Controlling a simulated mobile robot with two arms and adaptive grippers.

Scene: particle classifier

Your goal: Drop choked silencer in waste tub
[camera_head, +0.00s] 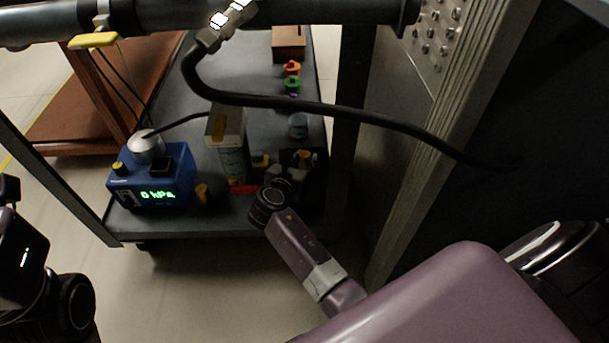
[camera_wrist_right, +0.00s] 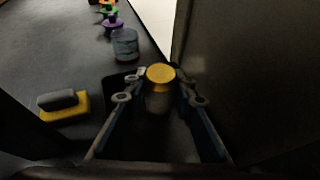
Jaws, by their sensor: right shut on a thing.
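My right gripper (camera_wrist_right: 160,92) is shut on a grey cylinder with a yellow top (camera_wrist_right: 160,76), which looks like the silencer. It stands upright between the fingers. In the head view my right gripper (camera_head: 288,173) is over the right part of the cart, and the yellow top (camera_head: 303,156) shows beside it. A dark, tub-like shape (camera_wrist_right: 112,82) lies around and below the fingers; I cannot tell whether it is the waste tub. Part of my left gripper (camera_head: 22,252) is at the left edge; its fingertips are not clear.
The cart (camera_head: 180,225) carries a blue gauge box (camera_head: 150,180) reading 0 hPa, a tall container (camera_head: 230,155), a clear cup (camera_wrist_right: 125,45) and a yellow block with a grey piece (camera_wrist_right: 64,106). A black hose (camera_head: 330,108) crosses above. A grey panel stands right of the gripper.

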